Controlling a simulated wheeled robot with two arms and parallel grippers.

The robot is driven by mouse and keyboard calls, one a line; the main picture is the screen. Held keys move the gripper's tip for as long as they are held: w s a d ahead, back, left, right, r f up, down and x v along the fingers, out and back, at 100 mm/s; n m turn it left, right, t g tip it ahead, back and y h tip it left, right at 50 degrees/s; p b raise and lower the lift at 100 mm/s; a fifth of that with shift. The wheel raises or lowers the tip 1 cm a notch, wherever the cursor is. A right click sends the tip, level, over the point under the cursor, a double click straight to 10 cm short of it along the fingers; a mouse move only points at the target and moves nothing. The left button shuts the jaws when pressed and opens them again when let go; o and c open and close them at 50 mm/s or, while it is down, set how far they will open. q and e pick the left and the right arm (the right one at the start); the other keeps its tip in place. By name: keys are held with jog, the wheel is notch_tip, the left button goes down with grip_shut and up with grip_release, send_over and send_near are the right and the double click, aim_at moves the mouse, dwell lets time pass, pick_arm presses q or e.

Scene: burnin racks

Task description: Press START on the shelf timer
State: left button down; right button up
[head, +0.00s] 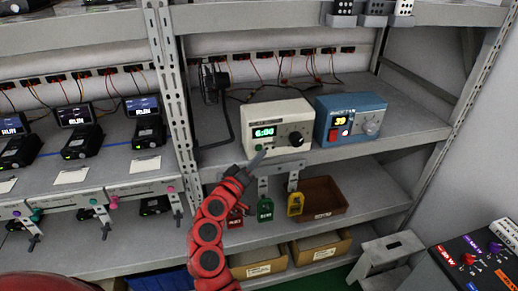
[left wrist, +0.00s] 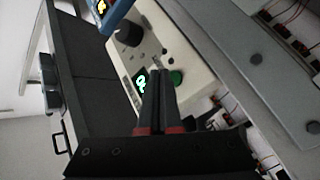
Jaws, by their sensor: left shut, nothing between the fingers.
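The shelf timer (head: 284,112) is a cream box with a lit green display (head: 264,132) that seems to read 6:00 and a black knob (head: 296,139). The timer also shows tilted in the left wrist view (left wrist: 172,52), with its green button (left wrist: 177,77) beside the display. My left gripper (head: 260,157) is shut and empty, in front of the timer's lower left face. In the left wrist view its fingertips (left wrist: 160,72) appear between the display and the green button. I cannot tell whether they touch the face. My right gripper is out of view.
A blue device (head: 350,104) with a yellow display stands right of the timer. A metal rack post (head: 172,90) rises to the left.

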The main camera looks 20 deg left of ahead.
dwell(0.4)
pick_arm(q)
jog(key=shift+w+a+b, duration=0.3)
jog(key=shift+w+b, duration=0.1)
jog(key=shift+w+a+b, duration=0.2)
jog(key=shift+w+b, duration=0.1)
jog(key=shift+b, duration=0.05)
dwell(0.6)
jog(key=shift+s+d, duration=0.1)
jog(key=shift+s, duration=0.05)
jog(key=shift+s+d+r, duration=0.1)
jog(key=shift+s+d, duration=0.25)
jog(key=shift+s, duration=0.2)
jog(key=s+d, duration=0.1)
jog(key=s, duration=0.1)
jog(key=s+d+p, duration=0.1)
jog(key=s, duration=0.1)
jog(key=shift+d, duration=0.4)
